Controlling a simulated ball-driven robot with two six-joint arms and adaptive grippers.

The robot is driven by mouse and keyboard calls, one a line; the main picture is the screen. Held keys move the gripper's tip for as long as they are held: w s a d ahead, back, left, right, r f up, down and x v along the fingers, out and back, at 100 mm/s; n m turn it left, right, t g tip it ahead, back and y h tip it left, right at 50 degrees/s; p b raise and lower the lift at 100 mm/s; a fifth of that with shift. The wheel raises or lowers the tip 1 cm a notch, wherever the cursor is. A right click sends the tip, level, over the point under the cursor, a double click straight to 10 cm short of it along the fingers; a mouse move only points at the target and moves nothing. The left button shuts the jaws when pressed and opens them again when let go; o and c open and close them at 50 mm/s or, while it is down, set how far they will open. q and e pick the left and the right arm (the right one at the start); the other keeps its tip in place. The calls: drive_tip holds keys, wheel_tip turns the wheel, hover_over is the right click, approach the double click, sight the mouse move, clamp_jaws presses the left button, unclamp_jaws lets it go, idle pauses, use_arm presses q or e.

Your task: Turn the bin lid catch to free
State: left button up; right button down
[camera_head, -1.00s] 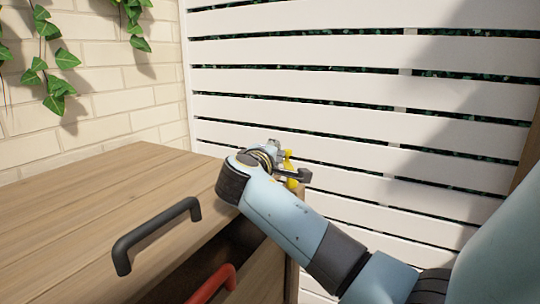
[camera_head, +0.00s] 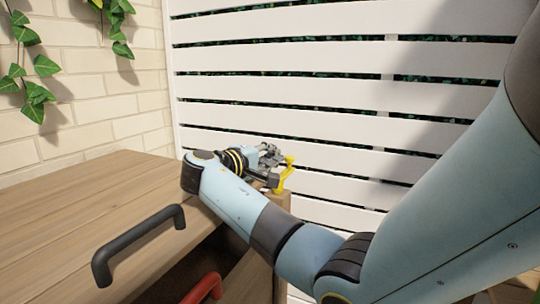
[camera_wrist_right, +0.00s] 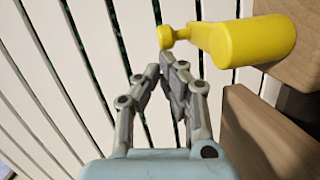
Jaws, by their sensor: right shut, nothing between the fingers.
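The yellow catch (camera_head: 285,176) is at the right end of the wooden bin, just below the lid's edge. In the right wrist view it shows as a thick round hub (camera_wrist_right: 256,41) with an arm reaching left to a small knob (camera_wrist_right: 167,37). My right gripper (camera_head: 268,153) is beside the catch; in the right wrist view its fingertips (camera_wrist_right: 163,66) are together and empty, close below the knob. I cannot tell whether they touch it. The wooden lid (camera_head: 95,205) lies over the bin. My left gripper is not in view.
A black handle (camera_head: 138,240) stands on the lid and a red handle (camera_head: 205,289) shows lower down, by a dark gap under the lid's edge. A white slatted fence (camera_head: 300,100) stands close behind, and a brick wall (camera_head: 90,105) with ivy is at left.

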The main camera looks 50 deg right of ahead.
wheel_tip(320, 180, up, 10)
idle(0.9)
